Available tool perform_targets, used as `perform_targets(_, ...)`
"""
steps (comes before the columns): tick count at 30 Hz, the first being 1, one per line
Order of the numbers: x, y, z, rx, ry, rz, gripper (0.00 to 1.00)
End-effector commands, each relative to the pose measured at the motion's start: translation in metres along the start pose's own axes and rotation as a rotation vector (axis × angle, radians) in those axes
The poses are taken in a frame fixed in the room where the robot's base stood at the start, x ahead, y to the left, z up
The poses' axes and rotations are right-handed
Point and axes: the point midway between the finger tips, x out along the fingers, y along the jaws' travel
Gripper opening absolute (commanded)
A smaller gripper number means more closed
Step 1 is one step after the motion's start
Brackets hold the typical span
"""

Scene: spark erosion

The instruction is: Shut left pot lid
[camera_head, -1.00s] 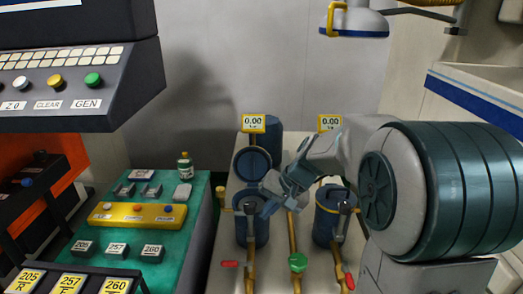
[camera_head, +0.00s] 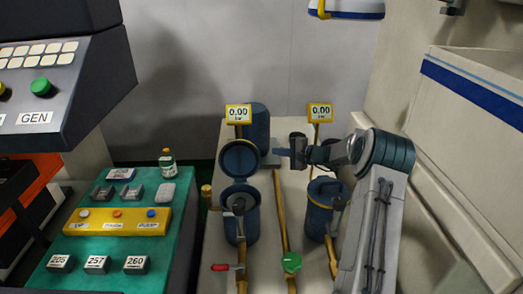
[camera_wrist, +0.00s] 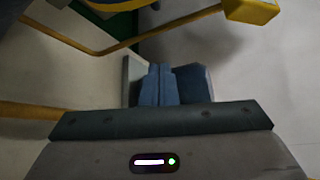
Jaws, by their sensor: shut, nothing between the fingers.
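The left pot (camera_head: 241,222) is a dark blue cylinder on the pale bench. Its round blue lid (camera_head: 240,157) is tilted up, standing open at the back of the pot. The right pot (camera_head: 319,216) has its lid (camera_head: 326,188) down. My gripper (camera_head: 272,153) points left, just right of the raised lid, with a small apparent gap; the exact depth is hard to judge. In the wrist view my blue-grey fingers (camera_wrist: 158,86) are together with nothing between them. The pots cannot be made out in the wrist view.
Yellow display boxes reading 0.00 stand behind the left pot (camera_head: 238,113) and right pot (camera_head: 320,112). A blue cylinder (camera_head: 258,122) stands at the back. Brass pipes with a green knob (camera_head: 291,262) and a red lever (camera_head: 221,267) run in front. A green table (camera_head: 180,215) is left.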

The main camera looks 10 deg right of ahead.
Motion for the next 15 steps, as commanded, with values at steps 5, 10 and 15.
perform_targets(5, 0.024, -0.001, 0.0, 0.002, 0.0, 0.0, 0.0)
perform_targets(10, 0.059, -0.002, 0.0, 0.001, 0.0, 0.001, 0.0)
perform_targets(15, 0.092, -0.001, 0.001, 0.0, -0.001, 0.002, 0.0)
